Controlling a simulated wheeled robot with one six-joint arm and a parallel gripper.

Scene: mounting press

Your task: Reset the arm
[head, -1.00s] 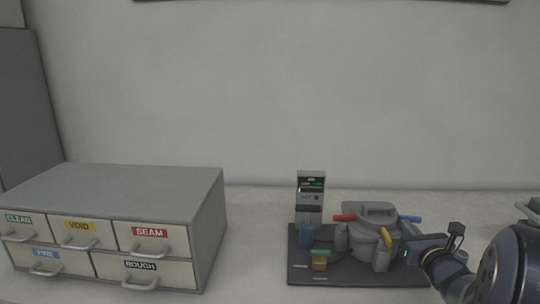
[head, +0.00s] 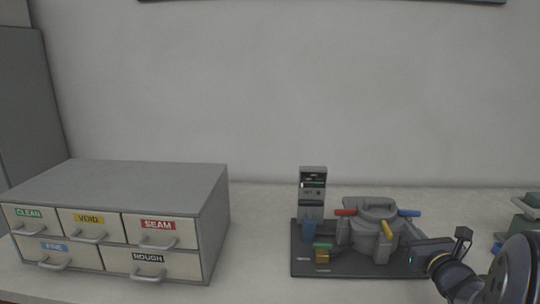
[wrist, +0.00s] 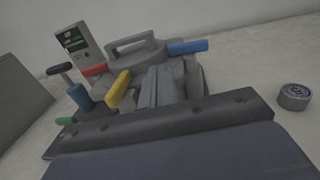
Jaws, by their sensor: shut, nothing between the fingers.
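My gripper (head: 412,255) is at the right side of the mounting press, close to its body; I cannot tell whether they touch. It is shut and empty. The grey press (head: 374,236) has red, yellow and blue handles and stands on a dark base plate (head: 345,270). The lower part of the press is hidden there.
A grey drawer cabinet (head: 150,178) with labelled drawers stands at left. A green item (head: 526,207) is at the far right. A small round tin (wrist: 294,96) lies right of the press. The bench between cabinet and press is clear.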

